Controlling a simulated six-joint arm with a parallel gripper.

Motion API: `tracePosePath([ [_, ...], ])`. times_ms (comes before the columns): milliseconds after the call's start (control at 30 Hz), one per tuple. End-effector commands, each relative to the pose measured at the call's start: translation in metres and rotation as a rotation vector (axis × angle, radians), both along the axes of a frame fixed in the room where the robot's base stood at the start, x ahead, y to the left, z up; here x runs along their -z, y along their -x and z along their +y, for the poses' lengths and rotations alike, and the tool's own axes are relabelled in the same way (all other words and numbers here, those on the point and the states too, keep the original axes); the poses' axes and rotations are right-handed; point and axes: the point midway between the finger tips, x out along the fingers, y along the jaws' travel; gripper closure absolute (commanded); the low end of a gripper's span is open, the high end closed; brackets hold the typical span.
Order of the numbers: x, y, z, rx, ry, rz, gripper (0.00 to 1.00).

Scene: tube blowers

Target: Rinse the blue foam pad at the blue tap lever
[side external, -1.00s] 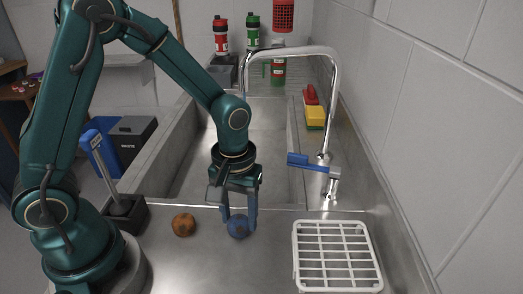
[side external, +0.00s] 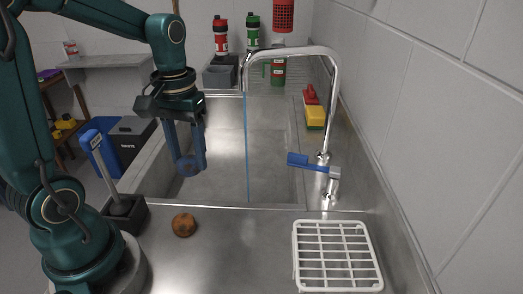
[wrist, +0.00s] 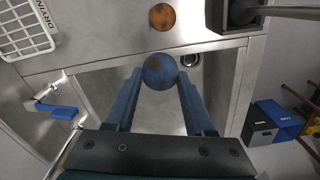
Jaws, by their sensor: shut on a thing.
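The blue foam pad (wrist: 159,71) is round with brownish spots. My gripper (side external: 188,166) is shut on it, one finger on each side, and holds it over the left part of the sink basin. The pad (side external: 187,168) shows between the fingers in the side view. The blue tap lever (side external: 306,162) is on the tap (side external: 334,110) at the right of the basin; it also shows at left in the wrist view (wrist: 55,110). A thin blue stream (side external: 246,145) runs down from the spout into the basin, right of my gripper and apart from the pad.
A brown-orange round pad (side external: 184,225) lies on the steel counter in front of the basin. A white drying rack (side external: 337,257) stands at front right, and a dark holder with an upright handle (side external: 124,207) at left. Bottles (side external: 220,38) stand at the back.

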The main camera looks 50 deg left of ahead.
Motion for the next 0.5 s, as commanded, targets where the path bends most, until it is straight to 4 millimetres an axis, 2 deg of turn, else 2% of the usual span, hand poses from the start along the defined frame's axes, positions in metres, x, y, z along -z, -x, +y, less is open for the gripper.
tracePosePath([
  [167, -0.004, 0.001, 0.006, 0.005, -0.008, -0.045, 0.97],
  [300, -0.004, -0.002, 0.000, 0.035, -0.023, -0.158, 0.97],
  [500, -0.030, -0.002, -0.011, 0.033, -0.047, -0.321, 0.97],
])
